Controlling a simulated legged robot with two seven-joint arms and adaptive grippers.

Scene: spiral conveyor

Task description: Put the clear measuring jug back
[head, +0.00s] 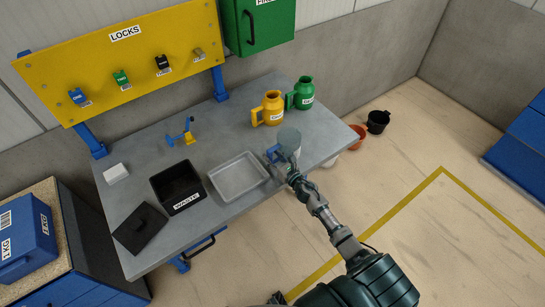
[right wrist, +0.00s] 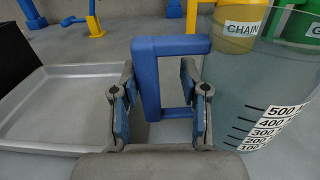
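The clear measuring jug (head: 289,139) stands upright near the right front edge of the grey table, with its blue handle (head: 272,153) toward the left. In the right wrist view the jug (right wrist: 250,90) fills the right side, with a printed scale. My right gripper (head: 286,167) is at the handle. In the right wrist view the right gripper (right wrist: 160,110) is open, its fingers either side of the handle's outer bar (right wrist: 147,85), with gaps visible. My left gripper cannot be made out.
A grey tray (head: 262,180) lies just left of the jug. A black waste bin (head: 157,190) stands further left. A yellow jug (head: 271,104) and a green jug (head: 305,88) stand behind. Black (head: 378,121) and orange (head: 357,132) containers are beyond the table's right edge.

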